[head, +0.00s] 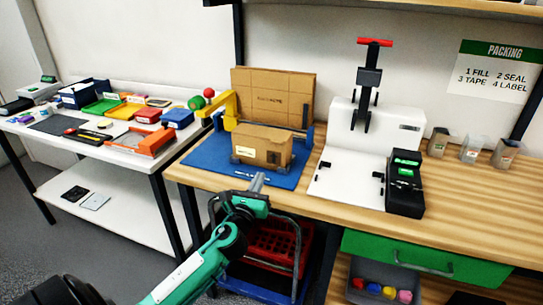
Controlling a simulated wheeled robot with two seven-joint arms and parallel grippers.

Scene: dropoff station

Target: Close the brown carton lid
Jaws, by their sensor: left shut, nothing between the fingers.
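The brown carton (262,148) stands on a blue mat (214,158) on the wooden bench. A large upright brown cardboard panel (272,98), which looks like its raised lid, stands behind it; whether the two are joined cannot be made out. My left gripper (258,181) is shut and empty, in front of the carton at the mat's front edge. It appears apart from the carton. My right gripper does not show in the head view.
A yellow arm-shaped fixture (229,112) stands left of the carton. A white press with a red handle (374,42) and a black device (405,185) stand to the right. A red crate (272,245) is below the bench.

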